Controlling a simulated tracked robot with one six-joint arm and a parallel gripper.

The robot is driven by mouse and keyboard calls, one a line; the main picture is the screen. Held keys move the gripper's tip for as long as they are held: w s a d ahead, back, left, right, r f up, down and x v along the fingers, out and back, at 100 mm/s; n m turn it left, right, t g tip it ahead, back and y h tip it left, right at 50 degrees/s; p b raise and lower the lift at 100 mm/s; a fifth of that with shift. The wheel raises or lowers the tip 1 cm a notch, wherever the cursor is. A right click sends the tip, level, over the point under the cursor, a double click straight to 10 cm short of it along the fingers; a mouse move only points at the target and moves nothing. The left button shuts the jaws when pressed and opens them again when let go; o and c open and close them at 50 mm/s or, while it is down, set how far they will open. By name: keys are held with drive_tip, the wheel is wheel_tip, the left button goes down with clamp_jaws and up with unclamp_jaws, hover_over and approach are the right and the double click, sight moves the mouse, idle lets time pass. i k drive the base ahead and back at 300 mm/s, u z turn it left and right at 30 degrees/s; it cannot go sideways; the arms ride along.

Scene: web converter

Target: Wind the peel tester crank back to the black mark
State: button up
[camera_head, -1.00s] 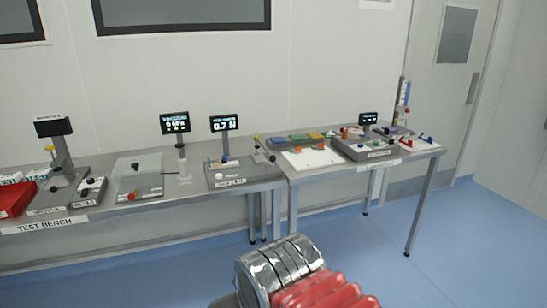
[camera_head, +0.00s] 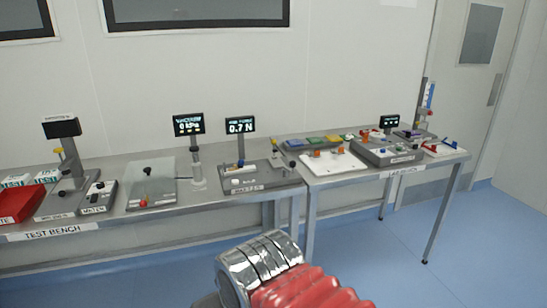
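The peel tester (camera_head: 285,181) is a grey base near the right end of the test bench, beside the gap to the second table. Its display (camera_head: 240,125) on a post reads 0.7 N. A small upright part with a yellow top (camera_head: 275,143) stands at its right end and may be the crank; it is too small to be sure. I cannot make out the black mark. My own chrome and red arm part shows at the bottom; my gripper's fingers are not in view.
The test bench (camera_head: 120,228) also holds a vacuum display (camera_head: 188,124), a clear-covered box (camera_head: 152,185), a meter (camera_head: 97,197) and a red tray (camera_head: 20,204). The second table holds a white board (camera_head: 333,162) and several devices. Blue floor (camera_head: 380,265) in front is clear.

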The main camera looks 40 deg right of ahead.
sight(292, 163)
drive_tip(key=z, duration=0.1)
drive_tip(key=i, duration=1.35)
drive_tip(key=z, duration=0.55)
